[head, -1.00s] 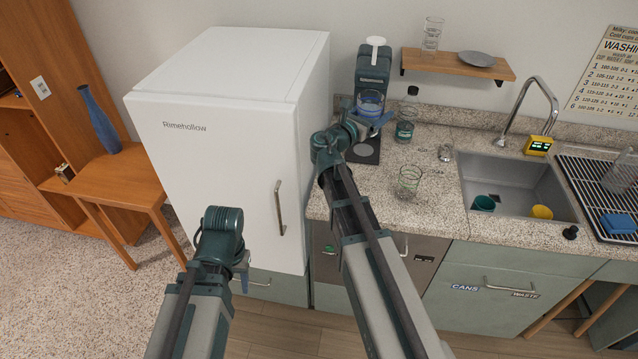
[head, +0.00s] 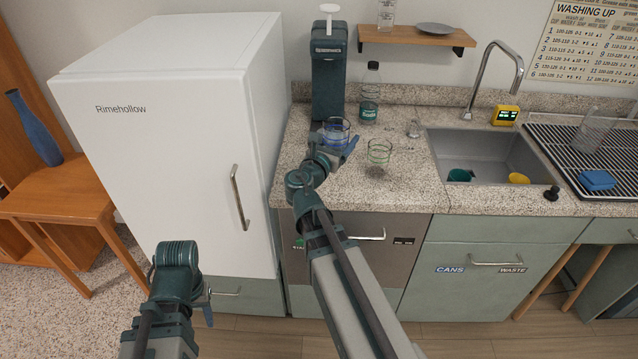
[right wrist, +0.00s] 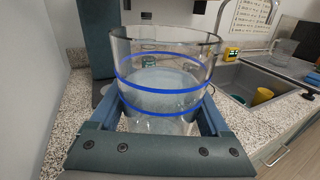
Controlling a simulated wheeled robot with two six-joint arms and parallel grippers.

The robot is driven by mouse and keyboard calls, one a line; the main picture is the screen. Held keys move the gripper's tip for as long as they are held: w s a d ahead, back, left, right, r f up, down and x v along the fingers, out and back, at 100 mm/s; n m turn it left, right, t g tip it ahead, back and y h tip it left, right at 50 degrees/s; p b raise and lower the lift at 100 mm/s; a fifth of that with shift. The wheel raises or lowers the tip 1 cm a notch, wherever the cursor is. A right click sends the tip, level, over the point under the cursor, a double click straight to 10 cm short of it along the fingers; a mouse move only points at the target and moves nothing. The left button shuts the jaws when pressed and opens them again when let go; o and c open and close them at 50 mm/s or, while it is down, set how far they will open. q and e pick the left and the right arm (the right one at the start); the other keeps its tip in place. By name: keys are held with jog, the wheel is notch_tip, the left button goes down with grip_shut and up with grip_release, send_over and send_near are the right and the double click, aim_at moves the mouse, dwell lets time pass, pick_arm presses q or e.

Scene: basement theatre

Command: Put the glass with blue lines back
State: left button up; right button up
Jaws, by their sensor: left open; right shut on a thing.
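The glass with blue lines (head: 335,132) is clear, upright and held in my right gripper (head: 335,150), in front of the dark green dispenser. In the right wrist view the glass (right wrist: 165,85) stands between the two fingers, with two blue rings around it and what looks like water inside. I cannot tell whether its base touches the counter. A second glass with green lines (head: 379,152) stands on the counter to the right. My left gripper (head: 208,302) is low in front of the fridge, open and apart from everything; its fingers show only partly.
The dispenser (head: 328,75) and a bottle (head: 369,95) stand at the counter's back. A wooden shelf (head: 400,37) holds a tall glass and a grey plate. The sink (head: 480,150) holds two cups. The white fridge (head: 160,140) rises at left. Counter front is mostly clear.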

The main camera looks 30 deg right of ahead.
pick_arm(q)
notch_tip(320, 180, down, 7)
jog(key=b, duration=0.5)
pick_arm(e)
jog(key=s+f, duration=0.3)
jog(key=f, duration=0.4)
jog(key=shift+s+d, duration=0.25)
jog(key=shift+s, duration=0.1)
